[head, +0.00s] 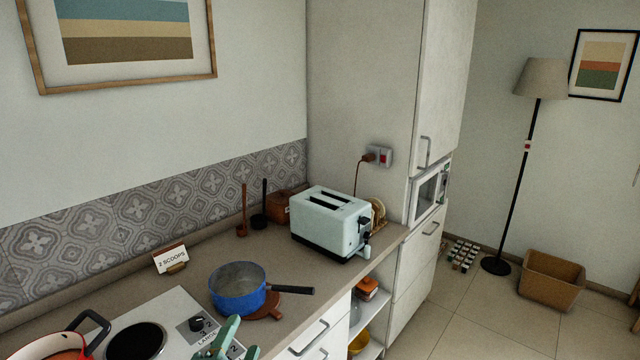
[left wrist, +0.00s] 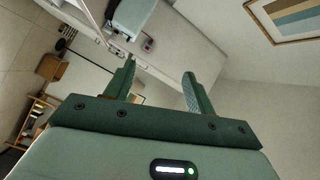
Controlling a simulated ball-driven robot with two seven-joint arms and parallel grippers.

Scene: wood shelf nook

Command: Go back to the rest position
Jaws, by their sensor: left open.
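My left gripper (head: 240,338) shows as green fingertips at the bottom edge of the head view, in front of the blue saucepan (head: 238,290) and over the near part of the counter. In the left wrist view its two fingers (left wrist: 158,85) stand apart with nothing between them, so it is open and empty. The saucepan sits on a brown trivet (head: 264,307), its black handle pointing right. I cannot tell the exact gap between gripper and counter. My right gripper is not in view.
A red pot (head: 85,342) and a hob (head: 165,325) lie at the lower left. A pale toaster (head: 330,222) stands farther back on the counter (head: 215,262). A tall cabinet (head: 370,80) rises behind. Open floor (head: 480,310) lies to the right, with a basket (head: 550,282) and floor lamp.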

